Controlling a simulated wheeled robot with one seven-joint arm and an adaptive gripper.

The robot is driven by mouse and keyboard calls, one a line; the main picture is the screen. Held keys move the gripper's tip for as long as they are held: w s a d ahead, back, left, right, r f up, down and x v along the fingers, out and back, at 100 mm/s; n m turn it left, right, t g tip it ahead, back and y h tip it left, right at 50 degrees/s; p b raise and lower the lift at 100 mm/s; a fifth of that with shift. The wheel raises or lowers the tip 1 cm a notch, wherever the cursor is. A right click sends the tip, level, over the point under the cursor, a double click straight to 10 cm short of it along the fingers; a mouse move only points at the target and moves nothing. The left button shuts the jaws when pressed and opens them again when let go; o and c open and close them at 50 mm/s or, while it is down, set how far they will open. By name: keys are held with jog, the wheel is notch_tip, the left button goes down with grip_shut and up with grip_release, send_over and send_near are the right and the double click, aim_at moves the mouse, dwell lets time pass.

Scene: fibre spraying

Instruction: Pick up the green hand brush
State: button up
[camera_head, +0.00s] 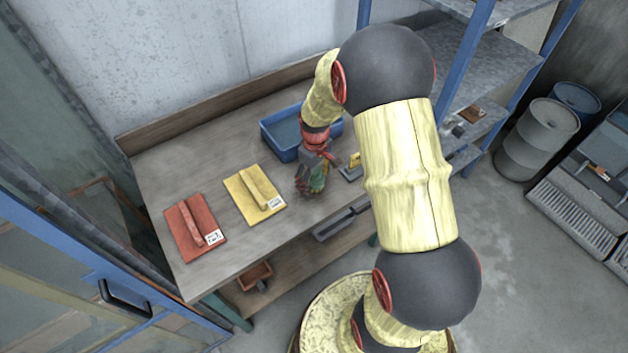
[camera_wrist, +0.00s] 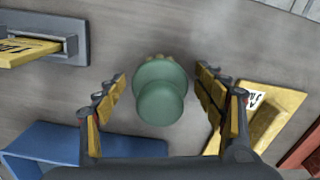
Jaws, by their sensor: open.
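The green hand brush (camera_wrist: 161,95) stands on the workbench (camera_head: 190,165), with its round knob facing the wrist camera. Some tan bristles show at its far edge. My gripper (camera_wrist: 160,80) is open, with one finger on each side of the brush and a visible gap to both sides. In the head view my gripper (camera_head: 311,181) points down over the bench and hides most of the brush; only a little green shows by the fingers.
A blue tray (camera_head: 274,142) stands just behind my gripper. A yellow float (camera_head: 240,200) and a red float (camera_head: 183,237) lie to the left. A grey holder with a yellow piece (camera_head: 353,165) is close on the right. Blue-framed shelving (camera_head: 478,45) stands farther right.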

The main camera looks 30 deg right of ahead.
jog(key=shift+f, duration=0.3)
jog(key=shift+c, duration=1.1)
jog(key=c, duration=1.1)
